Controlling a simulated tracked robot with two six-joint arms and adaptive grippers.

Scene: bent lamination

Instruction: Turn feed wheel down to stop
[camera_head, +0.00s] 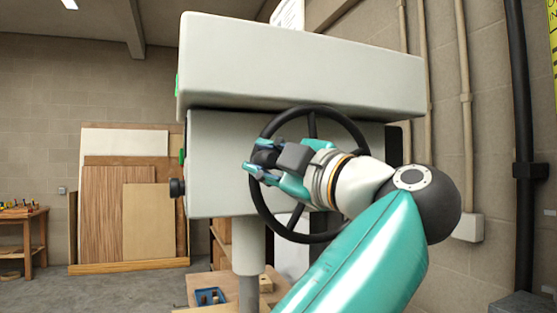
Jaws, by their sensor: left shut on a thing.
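The feed wheel (311,109) is a dark, thin-rimmed handwheel on the front of a pale grey machine. Its top and lower rim show, along with an upper spoke. My left gripper (254,157) is at the left side of the wheel, its teal fingers shut on the rim. The gripper body and wrist cover the wheel's hub and much of its middle. My right gripper is not in view.
The machine's grey housing (300,65) juts out just above the wheel, with a vertical column (249,250) below. A blue tray (210,297) sits on a wooden surface underneath. Wood panels (125,205) lean on the back wall. Pipes run up the right wall.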

